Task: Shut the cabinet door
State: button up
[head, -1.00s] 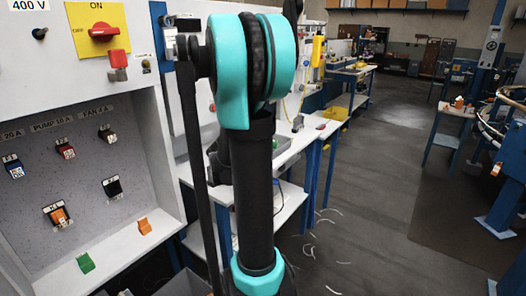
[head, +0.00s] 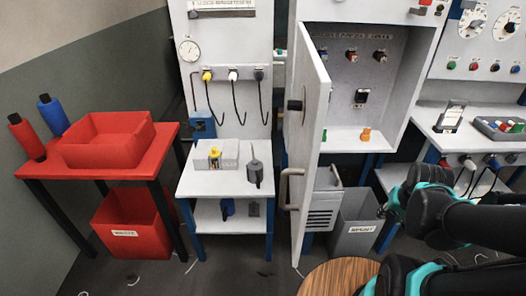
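The grey-white cabinet door (head: 312,125) stands wide open in the head view, swung out toward me at the left side of the cabinet (head: 419,85). A pale bar handle (head: 287,190) and a dark round knob (head: 295,105) show on the door. The cabinet's inside is exposed, with several switches and a green and an orange piece on its floor. My dark and teal arm reaches in from the lower right. Its end, apparently my gripper (head: 385,210), is right of the door and apart from it. Its fingers are too small and dark to read.
A grey bin (head: 355,238) stands under the cabinet, close to the door. A round wooden top (head: 338,277) is in front. A white bench (head: 225,183) stands left of the door, and a red table (head: 165,132) farther left. A control bench (head: 470,140) is at right.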

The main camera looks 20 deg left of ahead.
aim_at(310, 74)
jog(key=k+j, duration=0.25)
jog(key=k+j+u, duration=0.1)
jog(key=k+j, duration=0.15)
jog(key=j, duration=0.25)
jog(key=k+j, duration=0.2)
jog(key=j, duration=0.2)
jog(key=k, duration=0.6)
